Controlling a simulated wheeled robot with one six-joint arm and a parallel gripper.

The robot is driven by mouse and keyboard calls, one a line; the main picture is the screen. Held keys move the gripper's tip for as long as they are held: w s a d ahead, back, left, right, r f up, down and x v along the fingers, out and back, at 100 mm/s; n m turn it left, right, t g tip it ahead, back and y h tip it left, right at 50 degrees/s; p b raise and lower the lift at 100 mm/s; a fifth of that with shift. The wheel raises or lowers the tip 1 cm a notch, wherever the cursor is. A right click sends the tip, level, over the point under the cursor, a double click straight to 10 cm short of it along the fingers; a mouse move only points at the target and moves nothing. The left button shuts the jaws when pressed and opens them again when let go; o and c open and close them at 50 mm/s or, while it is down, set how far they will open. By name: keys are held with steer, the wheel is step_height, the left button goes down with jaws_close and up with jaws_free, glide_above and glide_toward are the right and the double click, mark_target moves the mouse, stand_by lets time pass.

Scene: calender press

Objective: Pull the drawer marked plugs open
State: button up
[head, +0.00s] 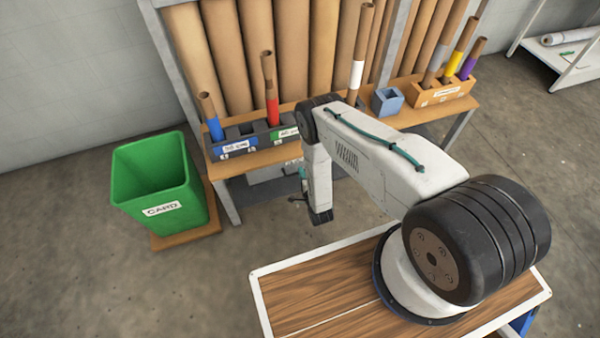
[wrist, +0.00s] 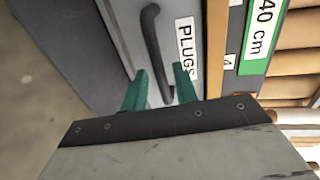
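The drawer marked plugs has a grey front (wrist: 130,30) with a white label (wrist: 187,50) reading PLUGS in the wrist view. Its dark bar handle (wrist: 152,38) stands out from the front, left of the label. My gripper (wrist: 161,70) is open, its two teal fingers pointing at the front, one on each side of the handle's near end. I cannot tell whether either finger touches the handle. In the head view a grey front (head: 266,173) shows under the bench, partly hidden by my arm, and the fingers are hard to make out.
A green CARD bin (head: 157,180) stands at the left. Bare floor lies in front of the bench.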

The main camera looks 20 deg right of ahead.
steer(key=shift+x, duration=1.25)
jaws_close()
steer(key=shift+s, duration=0.1)
